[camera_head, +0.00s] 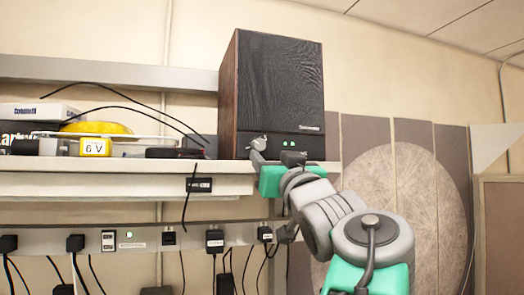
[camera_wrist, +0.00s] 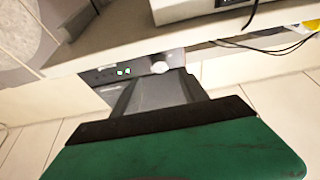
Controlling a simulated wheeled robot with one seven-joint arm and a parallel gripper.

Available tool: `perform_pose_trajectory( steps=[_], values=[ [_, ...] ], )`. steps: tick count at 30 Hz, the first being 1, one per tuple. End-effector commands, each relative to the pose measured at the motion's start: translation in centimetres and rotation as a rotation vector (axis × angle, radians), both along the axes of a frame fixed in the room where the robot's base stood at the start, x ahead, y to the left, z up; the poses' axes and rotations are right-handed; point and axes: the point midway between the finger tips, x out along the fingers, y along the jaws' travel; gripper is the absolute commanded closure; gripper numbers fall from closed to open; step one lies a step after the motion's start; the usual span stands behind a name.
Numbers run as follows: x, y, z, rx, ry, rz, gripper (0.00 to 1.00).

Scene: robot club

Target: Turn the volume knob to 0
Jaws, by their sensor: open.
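A speaker (camera_head: 280,85) with wood sides and a dark grille stands on the shelf, with a black control panel along its bottom. Its round, silvery volume knob (camera_head: 258,143) is at the panel's left, beside two green lights (camera_head: 290,143). In the wrist view the knob (camera_wrist: 160,67) shows just beyond the fingertips, with the green lights (camera_wrist: 123,71) to its left. My gripper (camera_head: 275,157) is open and in front of the panel's lower edge, close to the knob. In the wrist view my gripper (camera_wrist: 158,78) points at the panel. I cannot tell whether a finger touches the knob, nor its setting.
The shelf (camera_head: 120,165) holds a 6 V box (camera_head: 96,147), a yellow item (camera_head: 97,128) and other boxes at left. Black cables hang over the shelf. A power strip (camera_head: 150,237) with several plugs runs below. A round tan panel (camera_head: 405,205) is at right.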

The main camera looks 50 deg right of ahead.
Motion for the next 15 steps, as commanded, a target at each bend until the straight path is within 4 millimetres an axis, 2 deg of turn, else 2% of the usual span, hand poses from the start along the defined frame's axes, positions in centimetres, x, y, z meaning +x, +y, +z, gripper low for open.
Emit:
perform_pose_trajectory(
  steps=[9, 15],
  values=[
    [4.5, -2.4, 2.6, 0.002, 0.000, 0.004, 0.49],
    [6.0, -3.4, 3.0, 0.000, 0.000, -0.001, 0.49]
  ],
)
